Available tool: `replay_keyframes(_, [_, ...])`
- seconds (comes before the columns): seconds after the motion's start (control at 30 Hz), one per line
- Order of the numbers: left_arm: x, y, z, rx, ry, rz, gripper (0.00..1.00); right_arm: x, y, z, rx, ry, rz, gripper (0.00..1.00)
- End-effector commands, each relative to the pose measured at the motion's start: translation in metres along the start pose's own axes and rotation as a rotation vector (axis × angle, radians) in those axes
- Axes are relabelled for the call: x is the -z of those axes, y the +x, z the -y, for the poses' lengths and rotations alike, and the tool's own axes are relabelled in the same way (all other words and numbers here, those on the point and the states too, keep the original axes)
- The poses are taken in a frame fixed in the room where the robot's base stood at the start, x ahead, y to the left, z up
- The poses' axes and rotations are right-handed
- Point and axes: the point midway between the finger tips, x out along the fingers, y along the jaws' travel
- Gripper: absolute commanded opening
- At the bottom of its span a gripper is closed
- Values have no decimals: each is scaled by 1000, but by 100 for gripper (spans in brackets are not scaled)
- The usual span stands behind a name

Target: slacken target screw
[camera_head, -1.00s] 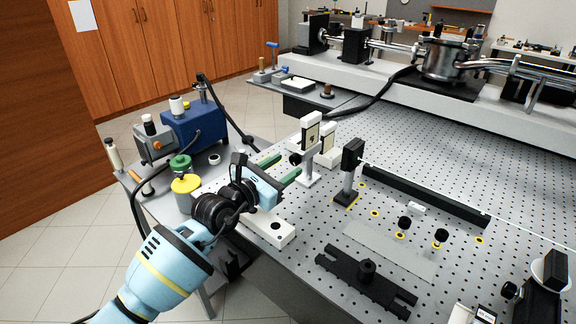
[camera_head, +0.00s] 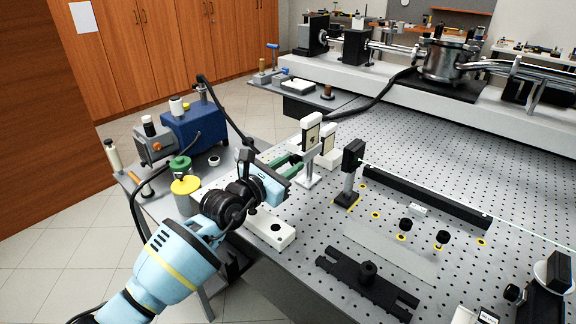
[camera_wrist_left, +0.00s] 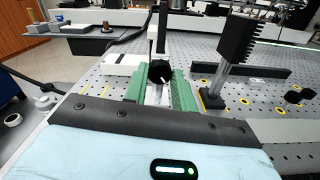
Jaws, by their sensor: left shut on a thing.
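A black knob screw with a white mark (camera_wrist_left: 161,73) sits at the front of a light post mount, seen in the left wrist view. The mount holds a white-framed plate (camera_head: 312,132) upright on the optical table. My left gripper (camera_head: 294,165) has reached the mount from the left. In the left wrist view its green fingers (camera_wrist_left: 160,88) lie on both sides of the knob, shut on it. In the head view the fingers and wrist mostly hide the knob. My right gripper is in neither view.
A second white-framed piece (camera_head: 328,140) stands just behind the mount. A black block on a post (camera_head: 352,156) stands to its right, by a long black rail (camera_head: 430,196). A white base plate (camera_head: 268,230) lies below my wrist. A side cart holds a blue device (camera_head: 192,128).

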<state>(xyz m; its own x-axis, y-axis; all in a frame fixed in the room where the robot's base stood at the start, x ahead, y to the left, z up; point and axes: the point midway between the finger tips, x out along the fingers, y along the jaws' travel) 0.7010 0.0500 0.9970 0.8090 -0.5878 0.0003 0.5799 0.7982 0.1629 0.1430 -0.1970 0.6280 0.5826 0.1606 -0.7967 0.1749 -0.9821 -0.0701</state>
Motion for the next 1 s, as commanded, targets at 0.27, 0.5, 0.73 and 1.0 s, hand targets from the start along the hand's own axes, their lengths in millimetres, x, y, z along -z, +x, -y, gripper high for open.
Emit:
replay_keyframes(0.27, [-2,0,0,0,-68,1,4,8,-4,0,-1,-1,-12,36])
replay_keyframes(0.5, [-4,0,0,-1,-235,2,4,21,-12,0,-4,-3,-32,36])
replay_keyframes(0.73, [-6,0,-1,-1,-450,3,4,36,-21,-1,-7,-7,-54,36])
replay_keyframes(1.0, [-5,0,-1,0,-706,3,4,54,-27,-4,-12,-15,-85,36])
